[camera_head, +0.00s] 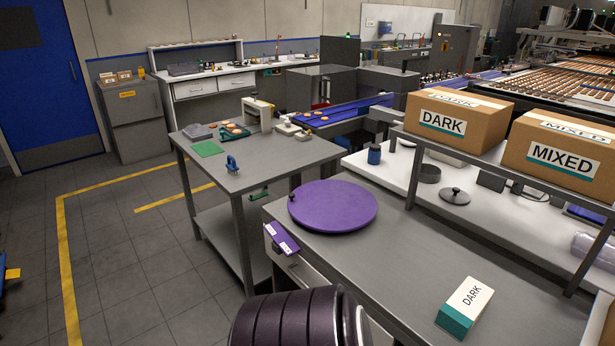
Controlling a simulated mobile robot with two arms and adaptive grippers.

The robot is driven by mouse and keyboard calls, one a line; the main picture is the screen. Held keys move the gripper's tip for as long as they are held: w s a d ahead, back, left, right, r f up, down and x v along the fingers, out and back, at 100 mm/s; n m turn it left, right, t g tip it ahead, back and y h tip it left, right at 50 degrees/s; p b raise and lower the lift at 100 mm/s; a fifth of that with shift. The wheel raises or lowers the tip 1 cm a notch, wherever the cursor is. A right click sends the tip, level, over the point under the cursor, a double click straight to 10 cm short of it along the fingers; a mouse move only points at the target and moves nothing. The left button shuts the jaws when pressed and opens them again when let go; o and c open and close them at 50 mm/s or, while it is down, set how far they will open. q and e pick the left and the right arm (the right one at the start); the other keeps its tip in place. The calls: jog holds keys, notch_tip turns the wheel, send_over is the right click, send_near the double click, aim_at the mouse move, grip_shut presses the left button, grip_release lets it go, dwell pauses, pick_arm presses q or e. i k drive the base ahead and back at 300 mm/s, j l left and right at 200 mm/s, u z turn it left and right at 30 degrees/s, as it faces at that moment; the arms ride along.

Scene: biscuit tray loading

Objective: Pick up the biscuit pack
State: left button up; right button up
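The biscuit pack (466,306) is a white box with a teal end, marked DARK. It lies on the grey metal table (420,262) at the lower right of the head view, turned at an angle, with nothing touching it. Neither of my grippers is visible in this view.
A round purple board (333,206) lies on the same table, left of the pack. A shelf above the table's far side holds a DARK carton (458,122) and a MIXED carton (562,152). A second table (258,178) stands behind left. The tabletop around the pack is clear.

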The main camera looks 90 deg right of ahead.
aim_at(456, 317)
jog(key=z, duration=3.9)
